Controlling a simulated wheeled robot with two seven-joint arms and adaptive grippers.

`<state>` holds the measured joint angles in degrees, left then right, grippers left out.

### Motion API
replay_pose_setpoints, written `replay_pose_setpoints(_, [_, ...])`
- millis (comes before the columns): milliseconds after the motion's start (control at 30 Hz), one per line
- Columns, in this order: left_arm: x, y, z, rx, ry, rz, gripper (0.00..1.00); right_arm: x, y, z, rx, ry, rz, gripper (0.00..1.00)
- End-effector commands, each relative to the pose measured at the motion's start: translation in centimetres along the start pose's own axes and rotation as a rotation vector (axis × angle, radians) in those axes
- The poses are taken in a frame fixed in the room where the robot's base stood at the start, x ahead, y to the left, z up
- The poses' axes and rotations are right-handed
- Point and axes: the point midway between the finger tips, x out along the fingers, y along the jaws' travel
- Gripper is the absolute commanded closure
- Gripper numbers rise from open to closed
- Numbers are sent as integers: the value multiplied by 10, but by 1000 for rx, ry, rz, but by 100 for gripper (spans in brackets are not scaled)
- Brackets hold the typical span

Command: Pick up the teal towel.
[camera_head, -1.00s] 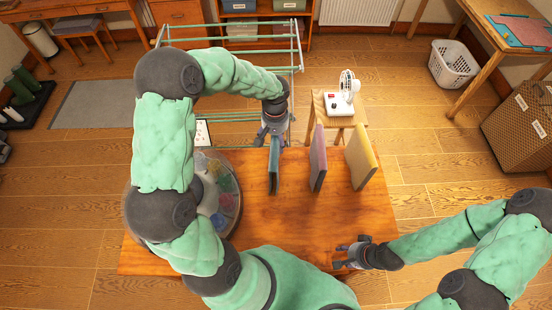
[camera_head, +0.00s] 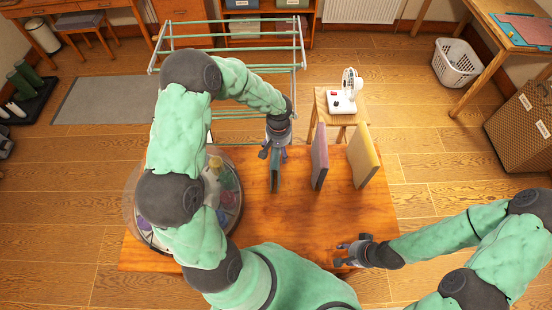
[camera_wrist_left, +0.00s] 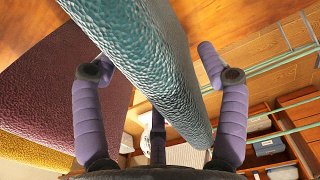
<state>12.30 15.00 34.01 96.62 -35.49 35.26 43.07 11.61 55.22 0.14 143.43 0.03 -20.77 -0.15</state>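The teal towel (camera_head: 275,178) stands upright on edge on the wooden table (camera_head: 300,225), the leftmost of three folded towels. My left gripper (camera_head: 273,153) is at its upper far end. In the left wrist view, the teal towel (camera_wrist_left: 165,60) runs between my open left fingers (camera_wrist_left: 160,100), with visible gaps on both sides. A third finger shows partly behind it. My right gripper (camera_head: 345,254) is low over the table's front right, away from the towels, with its fingers apart and nothing between them.
A mauve towel (camera_head: 320,157) and a yellow towel (camera_head: 363,157) stand upright to the right. A round clear-lidded container (camera_head: 145,215) is at the table's left, partly behind my left arm.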

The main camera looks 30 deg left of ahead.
Motion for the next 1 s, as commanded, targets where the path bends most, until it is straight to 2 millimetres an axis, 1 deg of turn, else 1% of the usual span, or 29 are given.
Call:
replay_pose_setpoints(33, [0, 0, 0, 0, 0, 0, 45, 0, 0, 0, 0, 0, 0, 60])
replay_pose_setpoints(67, [0, 0, 0, 0, 0, 0, 53, 0, 0, 0, 0, 0, 0, 60])
replay_pose_setpoints(100, [0, 0, 0, 0, 0, 0, 64, 0, 0, 0, 0, 0, 0, 60])
replay_pose_setpoints(167, [0, 0, 0, 0, 0, 0, 81, 0, 0, 0, 0, 0, 0, 60])
replay_pose_setpoints(200, [0, 0, 0, 0, 0, 0, 93, 0, 0, 0, 0, 0, 0, 60])
replay_pose_setpoints(233, [0, 0, 0, 0, 0, 0, 100, 0, 0, 0, 0, 0, 0, 60])
replay_pose_setpoints(533, [-1, 0, 0, 0, 0, 0, 100, 0, 0, 0, 0, 0, 0, 60])
replay_pose_setpoints(667, [-6, 0, 0, -1, 1, 1, 100, 0, 0, 0, 0, 0, 0, 60])
replay_pose_setpoints(767, [-14, 0, -1, -1, 3, 1, 100, 0, 0, 0, 0, 0, 0, 60])
replay_pose_setpoints(900, [-34, 0, -2, -1, 5, 2, 100, 0, 0, 0, 0, 0, 0, 60])
replay_pose_setpoints(1000, [-49, -6, -15, -5, 5, 1, 100, -1, 0, 0, 0, 0, 0, 60])
